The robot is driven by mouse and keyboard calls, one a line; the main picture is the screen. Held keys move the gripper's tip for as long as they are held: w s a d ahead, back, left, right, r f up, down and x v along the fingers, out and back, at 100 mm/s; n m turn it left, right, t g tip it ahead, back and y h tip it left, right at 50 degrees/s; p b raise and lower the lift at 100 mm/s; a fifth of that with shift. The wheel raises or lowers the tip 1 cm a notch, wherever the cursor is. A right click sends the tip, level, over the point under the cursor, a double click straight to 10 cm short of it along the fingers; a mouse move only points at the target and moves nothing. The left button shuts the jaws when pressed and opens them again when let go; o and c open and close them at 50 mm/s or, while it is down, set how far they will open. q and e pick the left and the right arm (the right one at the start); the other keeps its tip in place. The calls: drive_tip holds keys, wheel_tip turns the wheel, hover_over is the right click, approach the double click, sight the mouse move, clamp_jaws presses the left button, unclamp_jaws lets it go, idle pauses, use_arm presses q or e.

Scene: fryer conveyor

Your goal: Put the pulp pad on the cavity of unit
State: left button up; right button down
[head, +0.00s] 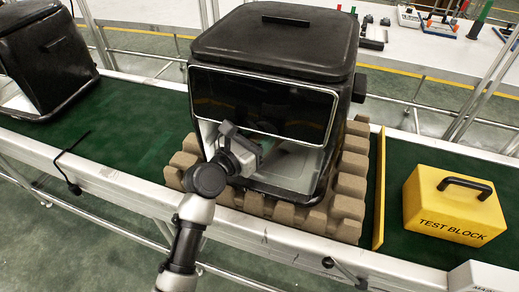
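The unit (275,45) is a black fryer with a dark front window and a light grey open cavity (285,168) below it. It stands on brown moulded pulp (345,200) with blocky bumps, which shows around its sides and front. I cannot make out a separate pulp pad; a pad inside the cavity could be hidden. My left gripper (244,152) reaches into the left part of the cavity opening, under the window. Its fingertips are partly hidden, and I cannot tell whether they hold anything. My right gripper is not in view.
The green conveyor belt (140,120) has metal side rails. A second black unit (45,55) stands at the left. A yellow upright plate (379,190) and a yellow test block (455,205) are at the right. The belt between the two units is clear.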

use_arm(q)
wheel_tip(320, 180, down, 4)
drive_tip(key=shift+w+f+b, duration=0.15)
drive_tip(key=shift+b, duration=0.35)
drive_tip(key=shift+f, duration=0.1)
drive_tip(key=shift+f, duration=0.15)
drive_tip(key=o, duration=0.9)
